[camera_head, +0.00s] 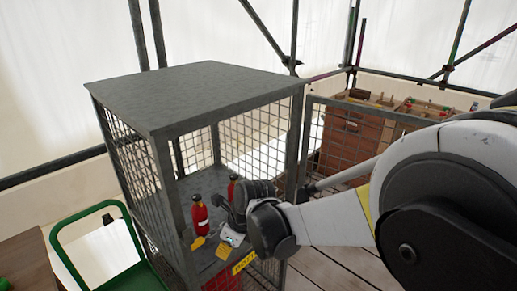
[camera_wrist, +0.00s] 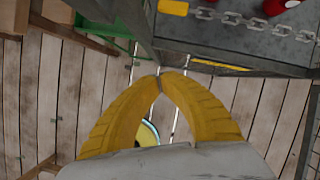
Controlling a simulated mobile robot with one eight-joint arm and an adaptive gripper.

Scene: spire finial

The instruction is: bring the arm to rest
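My gripper (camera_wrist: 160,76) shows in the wrist view with its two yellow fingers curved together and their tips meeting. No object shows between the tips. Planked floor lies beyond them. In the head view my gripper (camera_head: 222,251) appears small and yellow at the front of a grey mesh cage (camera_head: 205,95). My arm reaches in from the right, bent, and hides part of the cage's right side. The cage's front edge lies just beyond the fingertips in the wrist view.
Red bottles (camera_head: 200,215) stand on the cage floor, with a yellow piece (camera_head: 198,243) near them. A chain (camera_wrist: 255,22) lies there too. The cage's mesh door (camera_head: 340,140) stands open to the right. A green-framed trolley (camera_head: 100,240) stands left. Wooden crates (camera_head: 365,135) are behind.

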